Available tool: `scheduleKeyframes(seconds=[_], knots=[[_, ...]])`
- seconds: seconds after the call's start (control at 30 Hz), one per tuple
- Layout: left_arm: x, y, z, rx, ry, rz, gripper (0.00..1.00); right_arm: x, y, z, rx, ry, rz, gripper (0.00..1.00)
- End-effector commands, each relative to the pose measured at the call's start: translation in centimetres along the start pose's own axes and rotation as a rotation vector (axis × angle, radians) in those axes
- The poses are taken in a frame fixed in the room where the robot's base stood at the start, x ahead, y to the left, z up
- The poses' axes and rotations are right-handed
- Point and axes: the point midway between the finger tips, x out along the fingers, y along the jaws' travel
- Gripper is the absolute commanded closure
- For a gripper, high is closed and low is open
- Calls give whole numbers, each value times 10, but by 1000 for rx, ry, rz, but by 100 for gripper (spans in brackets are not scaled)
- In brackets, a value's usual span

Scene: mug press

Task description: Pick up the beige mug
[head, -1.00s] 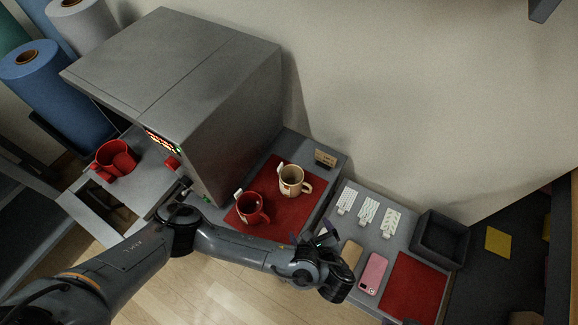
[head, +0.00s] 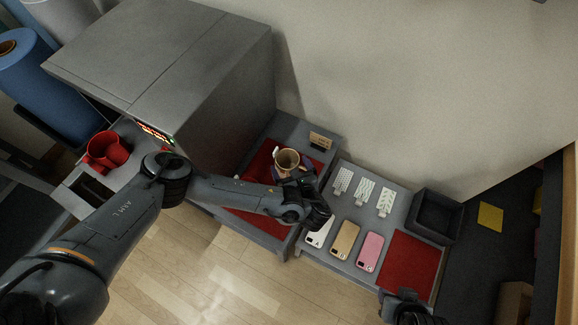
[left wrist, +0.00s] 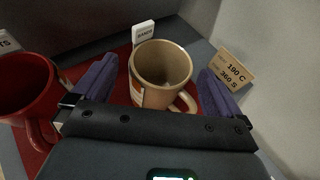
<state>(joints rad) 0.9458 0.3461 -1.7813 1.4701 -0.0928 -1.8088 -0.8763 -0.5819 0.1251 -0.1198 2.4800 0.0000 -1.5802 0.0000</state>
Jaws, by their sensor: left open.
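The beige mug (head: 287,158) stands upright on a red mat (head: 262,162) beside the big grey press. In the left wrist view the beige mug (left wrist: 152,62) sits between my two purple fingers, its handle toward the lower right. My left gripper (head: 292,172) is open at the mug, one finger on each side. In the left wrist view the left gripper (left wrist: 157,88) shows gaps between both fingers and the mug. My right gripper (head: 405,308) shows only partly at the bottom edge, and its jaws cannot be made out.
Another red mug (head: 107,150) is at the press (head: 180,60). A small sign (left wrist: 231,68) stands behind the mat. Phone cases (head: 345,240) and a grey bin (head: 436,213) are at right.

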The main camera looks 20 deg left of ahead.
Motion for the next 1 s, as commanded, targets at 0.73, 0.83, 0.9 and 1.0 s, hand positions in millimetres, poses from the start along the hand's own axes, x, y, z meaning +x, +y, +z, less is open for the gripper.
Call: scheduleKeyframes(seconds=[0.73, 0.83, 0.9, 1.0], knots=[[41, -3, -2, 0, 1, 0, 17, 3, -2, 0, 8, 3, -6, 57], [41, -3, -2, 0, 1, 0, 32, 3, -2, 0, 8, 3, -6, 57], [41, -3, -2, 0, 1, 0, 43, 3, -2, 0, 8, 3, -6, 57], [41, -3, -2, 0, 1, 0, 58, 3, -2, 0, 8, 3, -6, 57]])
